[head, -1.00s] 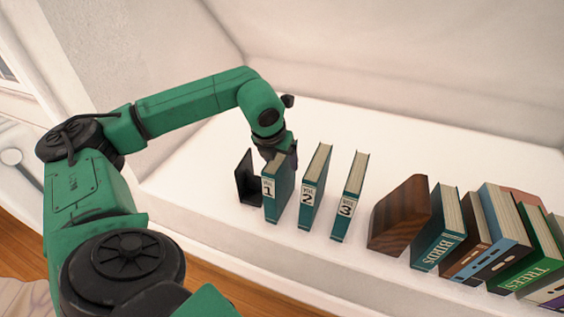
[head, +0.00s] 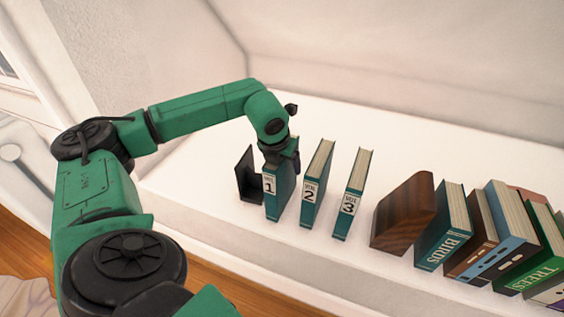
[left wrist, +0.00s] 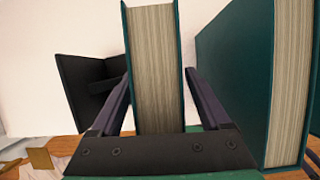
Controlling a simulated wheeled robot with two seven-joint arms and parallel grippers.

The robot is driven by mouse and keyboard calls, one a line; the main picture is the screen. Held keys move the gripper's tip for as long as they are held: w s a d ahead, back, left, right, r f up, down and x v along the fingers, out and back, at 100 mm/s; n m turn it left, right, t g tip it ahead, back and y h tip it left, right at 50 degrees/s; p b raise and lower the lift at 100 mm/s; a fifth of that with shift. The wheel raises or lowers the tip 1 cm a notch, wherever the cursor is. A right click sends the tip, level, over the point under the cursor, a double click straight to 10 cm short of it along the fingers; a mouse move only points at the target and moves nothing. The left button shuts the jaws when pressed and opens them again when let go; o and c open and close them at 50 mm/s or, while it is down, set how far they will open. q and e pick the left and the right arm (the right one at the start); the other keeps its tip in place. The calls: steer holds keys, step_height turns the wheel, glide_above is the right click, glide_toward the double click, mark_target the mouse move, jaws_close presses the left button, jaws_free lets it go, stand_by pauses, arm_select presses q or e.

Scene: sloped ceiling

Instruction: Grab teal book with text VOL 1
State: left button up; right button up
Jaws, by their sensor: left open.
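The teal VOL 1 book (head: 270,196) stands upright on the white shelf, its numbered spine facing me. In the left wrist view its page block and covers (left wrist: 155,65) lie between the two fingers. My left gripper (head: 283,160) is at the top of this book, open, with one finger on each side. The left finger shows a small gap to the cover; the right finger is very close to the other cover, and I cannot tell if it touches. My right gripper is not in view.
A black bookend (head: 248,176) stands just left of VOL 1. The teal VOL 2 book (head: 312,190) and VOL 3 book (head: 348,205) stand to its right. Further right are a wooden block (head: 402,212) and several leaning books, including BIRDS (head: 432,240). The shelf behind is clear.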

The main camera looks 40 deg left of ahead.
arm_select(q)
jaws_close()
steer(key=shift+r, duration=0.1)
stand_by(1.3)
